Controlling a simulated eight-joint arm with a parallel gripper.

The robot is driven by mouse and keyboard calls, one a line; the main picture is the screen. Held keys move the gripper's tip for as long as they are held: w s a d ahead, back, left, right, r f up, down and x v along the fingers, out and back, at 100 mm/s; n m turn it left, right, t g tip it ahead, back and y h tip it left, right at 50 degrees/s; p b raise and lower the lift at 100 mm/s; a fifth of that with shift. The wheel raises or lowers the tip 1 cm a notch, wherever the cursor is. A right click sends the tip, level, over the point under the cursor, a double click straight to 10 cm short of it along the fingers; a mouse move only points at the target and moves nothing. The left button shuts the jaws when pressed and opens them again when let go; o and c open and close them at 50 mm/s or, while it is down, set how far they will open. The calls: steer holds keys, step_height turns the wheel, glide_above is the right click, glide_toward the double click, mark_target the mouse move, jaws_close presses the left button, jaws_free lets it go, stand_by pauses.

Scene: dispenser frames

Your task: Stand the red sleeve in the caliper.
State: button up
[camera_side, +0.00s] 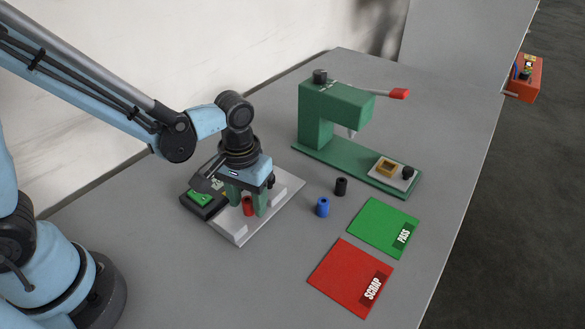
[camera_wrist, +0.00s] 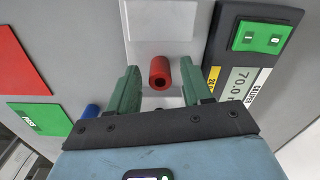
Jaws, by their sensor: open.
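The red sleeve (camera_side: 248,207) stands upright on the pale base plate of the caliper (camera_side: 281,197). In the wrist view the sleeve (camera_wrist: 159,73) shows its open top, just in front of a raised pale block on the caliper (camera_wrist: 162,20). My gripper (camera_side: 247,203) is low over the plate, with its green fingers on either side of the sleeve. In the wrist view the gripper (camera_wrist: 160,68) is open, with a gap between each finger and the sleeve. The caliper's display (camera_wrist: 238,84) reads about 70.0, its edge cut off.
A blue sleeve (camera_side: 322,207) and a black sleeve (camera_side: 341,187) stand right of the caliper. The green PASS mat (camera_side: 378,222) and red SCRAP mat (camera_side: 345,272) lie nearer the table edge. A green press (camera_side: 320,118) stands behind. A box with green buttons (camera_side: 200,198) adjoins the caliper.

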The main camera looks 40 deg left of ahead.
mark_target(247, 200)
step_height(247, 200, up, 12)
steer(key=s+a+m+t, duration=0.2)
steer(key=s+a+t, duration=0.1)
steer(key=a+t, duration=0.4)
steer(key=shift+a+r, duration=0.2)
steer(key=shift+a, duration=0.8)
